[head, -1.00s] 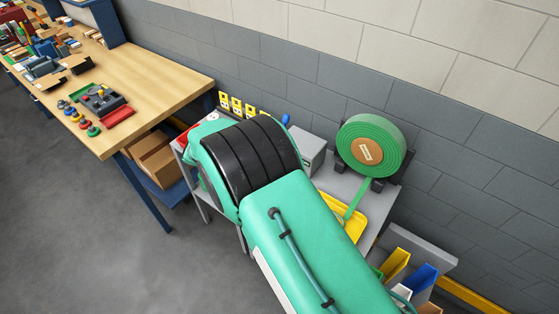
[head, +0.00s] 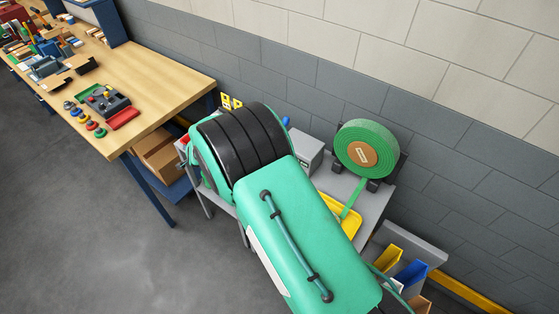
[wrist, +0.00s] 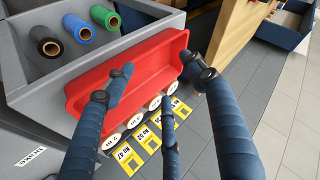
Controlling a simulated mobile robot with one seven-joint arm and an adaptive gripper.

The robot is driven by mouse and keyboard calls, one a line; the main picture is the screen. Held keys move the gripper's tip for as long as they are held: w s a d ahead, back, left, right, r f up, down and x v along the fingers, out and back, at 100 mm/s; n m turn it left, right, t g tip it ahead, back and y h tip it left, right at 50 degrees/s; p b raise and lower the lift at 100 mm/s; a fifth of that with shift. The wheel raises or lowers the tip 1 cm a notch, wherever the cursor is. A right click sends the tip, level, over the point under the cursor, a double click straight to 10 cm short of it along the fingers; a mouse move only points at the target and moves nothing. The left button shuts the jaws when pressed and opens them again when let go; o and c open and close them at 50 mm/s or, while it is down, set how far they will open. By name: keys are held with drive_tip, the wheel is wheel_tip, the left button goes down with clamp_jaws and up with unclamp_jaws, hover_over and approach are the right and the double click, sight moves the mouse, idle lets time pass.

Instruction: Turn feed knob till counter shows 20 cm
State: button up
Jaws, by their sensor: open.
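A roll of green strip (head: 366,135) stands on a grey bench (head: 375,195), with its strip running down to a yellow piece (head: 337,214). A grey box (head: 308,146) stands left of the roll, partly hidden by my arm. A small blue part (head: 287,121) shows just behind my arm; I cannot tell whether it is the feed knob. No counter reading is legible. My gripper (wrist: 155,78) is open and empty, its dark blue fingers spread over a red tray (wrist: 95,92) in the wrist view. My arm hides it in the head view.
Black, green and blue spools (wrist: 77,27) lie in a grey bin (wrist: 18,65) beside the red tray. Yellow tags (wrist: 150,138) hang below the tray. A wooden workbench (head: 155,85) stands at left, and colored bins (head: 411,272) at lower right. Open floor lies at lower left.

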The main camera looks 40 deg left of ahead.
drive_tip(key=w+d+r+m+t+h+p, duration=0.4)
drive_tip(key=w+d+r+m+t, duration=0.6)
drive_tip(key=w+m, duration=0.35)
drive_tip(key=s+d+f+n+t+h, duration=0.1)
drive_tip(key=s+d+f, duration=0.2)
drive_tip(key=d+f, duration=0.2)
drive_tip(key=s+d+f+n+t+h+b, duration=0.1)
drive_tip(key=s+d+f+h, duration=0.1)
drive_tip(key=d+f, duration=0.4)
drive_tip(key=s+d+f+n+t+h, duration=0.1)
drive_tip(key=s+d+f, duration=0.3)
drive_tip(key=d, duration=0.4)
drive_tip(key=shift+s+d+f+t+h, duration=0.15)
drive_tip(key=shift+f+t+h, duration=0.05)
drive_tip(key=shift+f, duration=0.15)
drive_tip(key=shift+s+d+f+t+h, duration=0.1)
drive_tip(key=shift+s+f+t+h, duration=0.1)
drive_tip(key=shift+f, duration=0.1)
drive_tip(key=shift+w, duration=0.1)
drive_tip(key=shift+w, duration=0.15)
drive_tip(key=w, duration=1.3)
drive_tip(key=shift+w, duration=0.25)
